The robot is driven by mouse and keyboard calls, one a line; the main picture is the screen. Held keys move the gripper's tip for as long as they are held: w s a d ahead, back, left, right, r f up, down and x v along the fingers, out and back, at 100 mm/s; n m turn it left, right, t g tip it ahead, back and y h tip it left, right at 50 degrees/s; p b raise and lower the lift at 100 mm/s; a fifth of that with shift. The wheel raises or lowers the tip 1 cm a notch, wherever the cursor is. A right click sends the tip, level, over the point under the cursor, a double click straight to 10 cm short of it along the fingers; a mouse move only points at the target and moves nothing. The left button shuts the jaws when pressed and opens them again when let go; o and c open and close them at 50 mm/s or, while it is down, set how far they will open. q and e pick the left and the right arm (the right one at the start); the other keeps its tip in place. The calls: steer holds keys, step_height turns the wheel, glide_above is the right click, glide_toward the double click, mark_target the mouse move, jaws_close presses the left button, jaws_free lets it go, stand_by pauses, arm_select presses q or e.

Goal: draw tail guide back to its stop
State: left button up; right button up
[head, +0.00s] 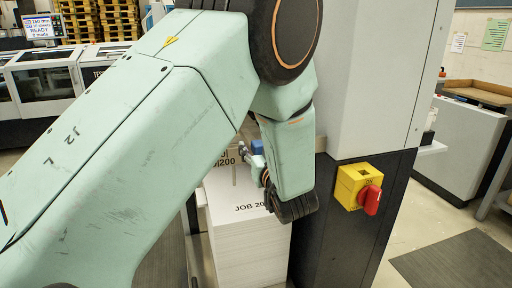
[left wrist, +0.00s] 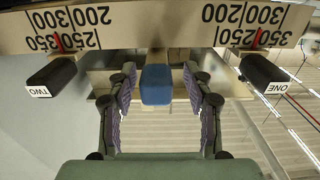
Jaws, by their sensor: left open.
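My left gripper (left wrist: 160,88) is open in the left wrist view, with one finger on each side of a blue block (left wrist: 155,86). Gaps show between the block and both fingers. The block sits below a scale bar (left wrist: 155,28) with upside-down numbers and red pointers. A black block marked TWO (left wrist: 51,76) is at the left and one marked ONE (left wrist: 266,74) at the right. In the head view my left gripper (head: 258,172) is partly hidden by its arm, near the blue block (head: 257,147). Which part is the tail guide is not labelled. My right gripper is not in view.
A white paper stack (head: 245,235) printed JOB stands below the left gripper. A yellow box with a red rotary switch (head: 371,199) is on the dark machine column (head: 340,235) to the right. Floor is clear further right, with a dark mat (head: 455,265).

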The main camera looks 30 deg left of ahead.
arm_select(q)
steer(key=shift+s+d+r, duration=0.1)
steer(key=shift+d+r, duration=0.15)
steer(key=shift+d, duration=0.2)
steer(key=shift+c, duration=1.7)
steer(key=shift+a+f, duration=0.15)
steer(key=shift+a, duration=0.1)
steer(key=c, duration=0.3)
jaws_close()
